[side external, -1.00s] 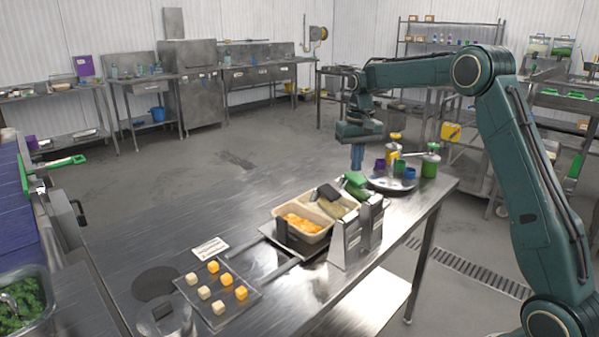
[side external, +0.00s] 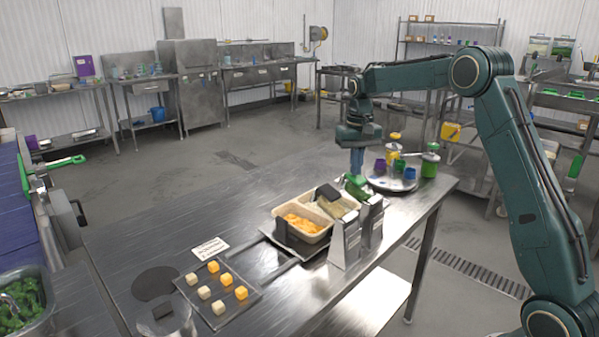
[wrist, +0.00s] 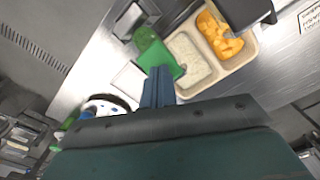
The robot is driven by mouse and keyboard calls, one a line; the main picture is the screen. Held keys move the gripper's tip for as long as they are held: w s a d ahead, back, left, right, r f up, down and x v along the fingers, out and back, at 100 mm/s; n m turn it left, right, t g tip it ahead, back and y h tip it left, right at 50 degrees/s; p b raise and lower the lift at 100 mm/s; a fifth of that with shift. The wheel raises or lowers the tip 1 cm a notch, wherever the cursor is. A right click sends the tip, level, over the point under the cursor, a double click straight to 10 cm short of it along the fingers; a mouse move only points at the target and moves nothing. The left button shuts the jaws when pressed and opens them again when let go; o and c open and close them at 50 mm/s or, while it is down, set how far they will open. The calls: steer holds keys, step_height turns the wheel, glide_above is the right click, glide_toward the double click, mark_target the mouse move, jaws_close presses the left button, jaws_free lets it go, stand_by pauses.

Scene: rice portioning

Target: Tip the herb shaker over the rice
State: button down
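My gripper (side external: 357,172) points down near the far end of the food tray, its blue fingers close together. In the wrist view, the fingers (wrist: 158,88) meet a green shaker (wrist: 163,58), which appears held and tilted beside the rice. The shaker also shows under my fingers in the side view (side external: 355,188). The rice (wrist: 188,62) fills one compartment of the beige tray (wrist: 252,52); orange cubes (wrist: 220,36) fill the other. I cannot make out any falling herbs. The fingers hide part of the shaker.
Metal holders (side external: 348,240) stand at the tray's near side. A dark block (side external: 327,193) is at its far edge. A round plate (side external: 386,186) with coloured cups and another green-topped container (side external: 430,163) stand to the right. A cube tray (side external: 232,297) lies front left. The table's left middle is clear.

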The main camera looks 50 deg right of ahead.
mark_target(350, 178)
steer(key=shift+w+f, duration=0.3)
steer(key=shift+f, duration=0.5)
steer(key=shift+w+f, duration=0.25)
steer(key=shift+f, duration=0.6)
steer(key=shift+w+f, duration=0.3)
steer(key=shift+f, duration=0.5)
steer(key=shift+r, duration=0.1)
stand_by(0.6)
steer(key=shift+s+r, duration=0.3)
steer(key=shift+r, duration=0.65)
steer(key=shift+s+r, duration=0.25)
steer(key=shift+r, duration=0.75)
steer(key=shift+s+r, duration=0.3)
steer(key=shift+r, duration=0.65)
steer(key=shift+r, duration=0.1)
step_height(350, 178, up, 6)
steer(key=shift+r, duration=0.2)
steer(key=shift+f, duration=3.3)
